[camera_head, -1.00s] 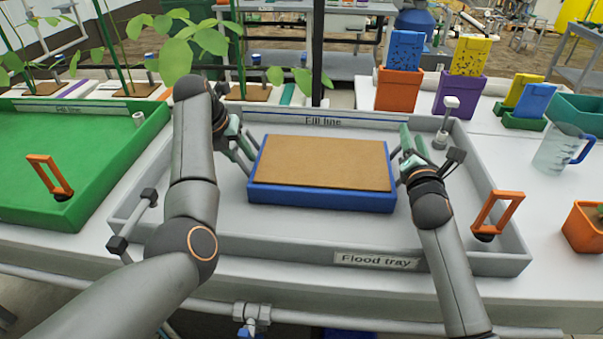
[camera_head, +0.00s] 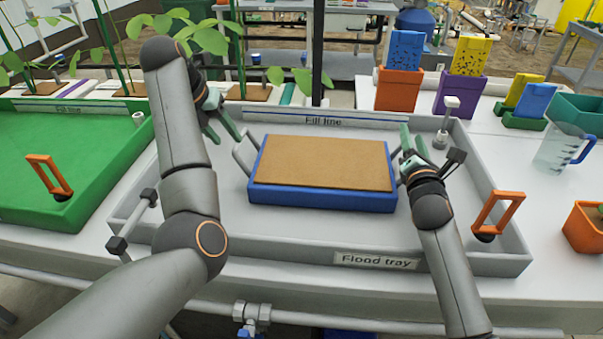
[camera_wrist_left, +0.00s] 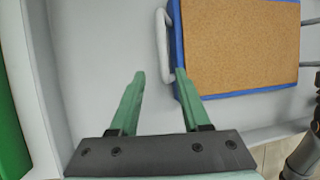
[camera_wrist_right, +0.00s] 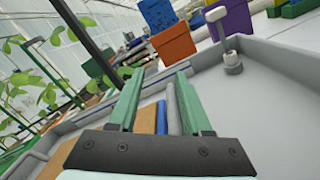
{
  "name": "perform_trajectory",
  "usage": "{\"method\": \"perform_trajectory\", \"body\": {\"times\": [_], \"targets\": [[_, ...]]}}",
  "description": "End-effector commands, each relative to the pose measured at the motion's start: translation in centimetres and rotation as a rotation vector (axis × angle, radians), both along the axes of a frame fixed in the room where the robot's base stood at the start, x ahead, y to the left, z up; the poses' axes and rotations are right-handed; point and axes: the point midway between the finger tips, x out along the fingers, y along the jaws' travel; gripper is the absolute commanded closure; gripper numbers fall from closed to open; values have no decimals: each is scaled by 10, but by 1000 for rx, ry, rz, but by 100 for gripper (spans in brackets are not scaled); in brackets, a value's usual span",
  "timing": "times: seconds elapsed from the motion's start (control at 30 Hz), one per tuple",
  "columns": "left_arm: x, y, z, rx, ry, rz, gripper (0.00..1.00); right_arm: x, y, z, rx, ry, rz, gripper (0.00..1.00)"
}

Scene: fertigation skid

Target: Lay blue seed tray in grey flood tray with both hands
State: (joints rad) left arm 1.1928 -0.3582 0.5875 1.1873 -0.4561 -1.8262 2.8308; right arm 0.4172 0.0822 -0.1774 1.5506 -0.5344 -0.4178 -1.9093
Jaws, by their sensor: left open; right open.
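The blue seed tray (camera_head: 320,198), filled with brown material, lies inside the grey flood tray (camera_head: 290,247), near its middle. It has a grey handle at each end. My left gripper (camera_head: 228,128) is open and empty, raised above and left of the left handle (camera_head: 246,154). In the left wrist view, the same handle (camera_wrist_left: 164,48) lies beyond the fingertips and apart from them. My right gripper (camera_head: 407,142) is open at the seed tray's right end. In the right wrist view, the right handle (camera_wrist_right: 172,108) shows between the fingers, with the blue rim (camera_wrist_right: 161,118) beside it.
A green tray (camera_head: 70,150) with an orange handle stands at left. An orange handle (camera_head: 497,212) and a white float post (camera_head: 447,122) are at the flood tray's right side. A clear jug (camera_head: 560,150) and coloured pots stand further right. The flood tray floor around the seed tray is clear.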

Motion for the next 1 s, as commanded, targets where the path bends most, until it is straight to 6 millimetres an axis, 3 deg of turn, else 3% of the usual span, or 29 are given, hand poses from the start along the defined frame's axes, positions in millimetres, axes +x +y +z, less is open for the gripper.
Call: {"method": "perform_trajectory", "body": {"times": [0.03,0.6,1.0], "targets": [[0,0,-3,0,0,0,53,-6,6,-34,-1,55,9,51],[0,0,-1,1,0,0,53,-71,7,-8,-4,8,3,51],[0,0,-1,1,0,0,53,-83,7,-1,-2,-5,2,51]]}}
